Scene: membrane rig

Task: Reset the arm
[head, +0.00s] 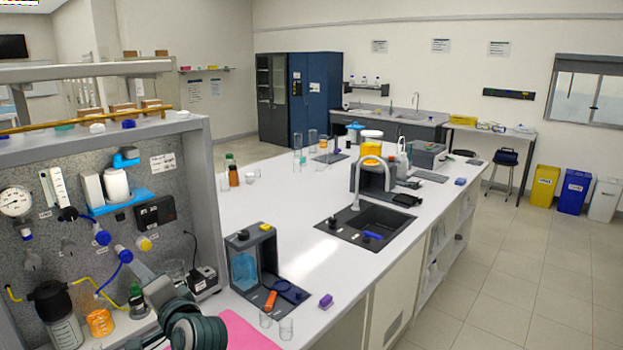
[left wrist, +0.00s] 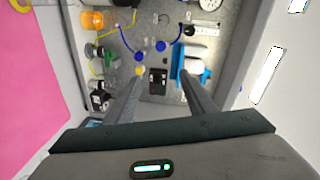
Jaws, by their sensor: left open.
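My left arm comes in at the bottom of the head view, and its gripper (head: 152,284) is raised in front of the membrane rig panel (head: 165,165). In the left wrist view the two fingers of this gripper (left wrist: 163,88) are spread apart with nothing between them, pointing at the panel. A black box (left wrist: 157,82) on the panel shows between the fingers. The white cartridge in a blue bracket (head: 118,190) is on the panel, with blue valves (head: 101,237) and a yellow knob (head: 144,243) below it. My right gripper is not in view.
A pink mat (head: 246,333) lies on the white bench near my arm. A grey open-sided holder (head: 265,245), a purple block (head: 326,301) and glass beakers (head: 286,328) stand nearby. Bottles (head: 62,325) stand at the foot of the panel. The bench middle is mostly clear.

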